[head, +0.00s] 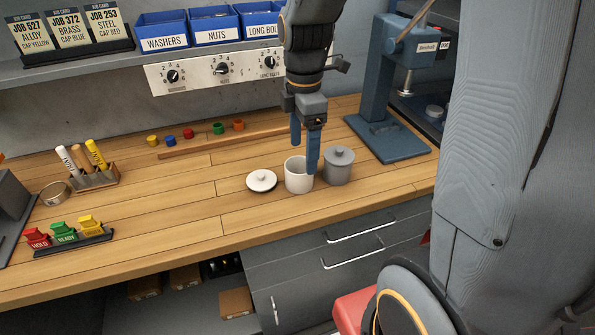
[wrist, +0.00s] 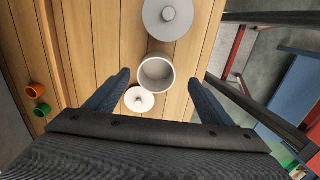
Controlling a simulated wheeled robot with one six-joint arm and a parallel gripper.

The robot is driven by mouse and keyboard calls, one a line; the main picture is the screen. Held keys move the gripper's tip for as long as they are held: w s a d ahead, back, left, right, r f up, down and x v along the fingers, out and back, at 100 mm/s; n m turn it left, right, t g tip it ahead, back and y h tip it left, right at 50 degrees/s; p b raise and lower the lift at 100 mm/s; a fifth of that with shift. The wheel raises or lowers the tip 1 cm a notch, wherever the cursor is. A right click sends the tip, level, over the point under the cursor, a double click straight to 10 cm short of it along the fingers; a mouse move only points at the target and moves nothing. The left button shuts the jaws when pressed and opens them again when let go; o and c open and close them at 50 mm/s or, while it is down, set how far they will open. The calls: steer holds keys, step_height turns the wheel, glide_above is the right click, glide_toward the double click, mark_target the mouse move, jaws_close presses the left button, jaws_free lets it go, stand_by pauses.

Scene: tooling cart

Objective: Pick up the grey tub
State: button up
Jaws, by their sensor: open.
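The grey tub (head: 338,168) stands upright with its knobbed grey lid on, near the front edge of the wooden bench. It also shows at the top of the wrist view (wrist: 168,18), beyond my fingertips. An open white tub (head: 297,177) stands just left of it and appears empty. In the wrist view the white tub (wrist: 156,75) lies between my fingertips in the picture.
A blue press (head: 385,140) stands at the back right. Coloured caps (head: 218,129) sit along a wooden strip behind. A marker holder (head: 95,180) and coloured clips (head: 64,231) are at the left. The bench between them and the white lid is clear.

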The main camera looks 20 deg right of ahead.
mark_target(293, 168)
steer(key=shift+a+f+p, duration=0.15)
steer(key=shift+a+f, duration=0.05)
steer(key=shift+f, duration=0.35)
steer(key=shift+a+f+p, duration=0.15)
steer(key=shift+f, duration=0.4)
steer(key=shift+w+f+p, duration=0.15)
steer(key=shift+f+p, duration=0.15)
steer(key=shift+f, duration=0.8)
steer(key=shift+w+f+p, duration=0.1)
steer(key=shift+f+p, duration=0.2)
steer(key=shift+f, duration=0.75)
steer(key=c, duration=1.2)
step_height(293, 168, up, 10)
steer(key=a+b, duration=0.2)
steer(key=b, duration=0.2)
steer(key=shift+m, duration=0.3)
steer(key=f+p, duration=0.1)
steer(key=f, duration=0.4)
steer(key=f+p, duration=0.1)
steer(key=f, duration=0.3)
steer(key=shift+d+f, duration=0.2)
steer(key=shift+f, duration=0.2)
